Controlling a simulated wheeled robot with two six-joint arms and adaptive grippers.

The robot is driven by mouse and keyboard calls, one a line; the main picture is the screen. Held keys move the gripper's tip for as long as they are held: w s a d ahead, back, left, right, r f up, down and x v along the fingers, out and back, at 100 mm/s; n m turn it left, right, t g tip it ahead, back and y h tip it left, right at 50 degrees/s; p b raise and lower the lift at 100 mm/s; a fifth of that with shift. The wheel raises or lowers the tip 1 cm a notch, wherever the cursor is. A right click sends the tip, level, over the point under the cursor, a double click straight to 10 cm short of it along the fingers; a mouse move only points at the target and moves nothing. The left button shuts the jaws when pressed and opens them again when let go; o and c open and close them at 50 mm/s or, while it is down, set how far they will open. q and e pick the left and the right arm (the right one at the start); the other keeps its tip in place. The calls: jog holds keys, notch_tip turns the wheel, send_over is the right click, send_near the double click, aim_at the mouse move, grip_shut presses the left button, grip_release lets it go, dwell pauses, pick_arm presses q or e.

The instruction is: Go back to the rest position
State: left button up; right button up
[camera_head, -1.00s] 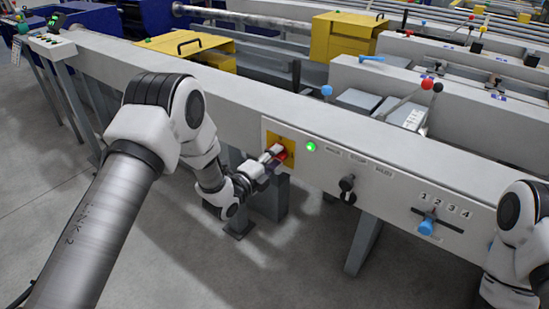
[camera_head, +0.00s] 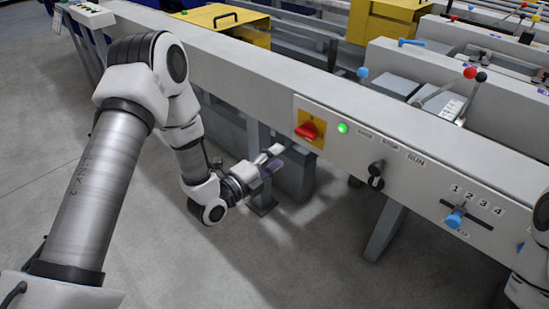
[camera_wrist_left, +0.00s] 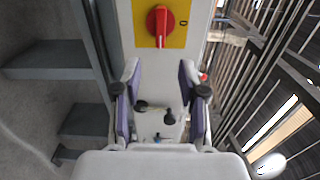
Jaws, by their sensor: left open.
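My left gripper (camera_head: 270,158) is open and empty. It is apart from the machine panel, below and left of the red rotary switch (camera_head: 308,131) on its yellow plate (camera_head: 319,118). In the left wrist view, the gripper's two fingers (camera_wrist_left: 160,88) are spread, with the red switch (camera_wrist_left: 159,22) beyond them near the top edge. Part of my right arm (camera_head: 535,265) shows at the right edge of the head view, but its gripper is out of view.
The long grey beam (camera_head: 225,85) carries a lit green lamp (camera_head: 342,128), a black selector knob (camera_head: 376,170) and a blue slider (camera_head: 454,218) below the numbers 1 to 4. Grey support legs (camera_head: 385,230) stand under it. The floor (camera_head: 150,240) near my left arm is clear.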

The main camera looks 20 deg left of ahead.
dwell(0.3)
pick_arm(q)
jog(key=s+d+f+n+g+y, duration=0.1)
jog(key=s+d+f+n+g, duration=0.2)
jog(key=s+f, duration=0.55)
jog(key=s+f+n+g+y, duration=0.25)
jog(key=s+f+g, duration=0.3)
jog(key=f, duration=0.65)
jog(key=s+a+f+n+g+y, duration=0.1)
jog(key=s+f+n+g, duration=0.15)
jog(key=s, duration=0.25)
jog(key=s+a+f+n+g, duration=0.1)
jog(key=s+f+n+g, duration=0.1)
jog(key=s+n, duration=0.3)
jog(key=s+a+n+g+y, duration=0.2)
jog(key=s+n+g, duration=0.2)
jog(key=s+n, duration=0.6)
notch_tip(320, 180, up, 20)
jog(key=p, duration=2)
jog(key=shift+w+f, duration=0.15)
jog(key=shift+w, duration=0.2)
jog(key=shift+p, duration=0.3)
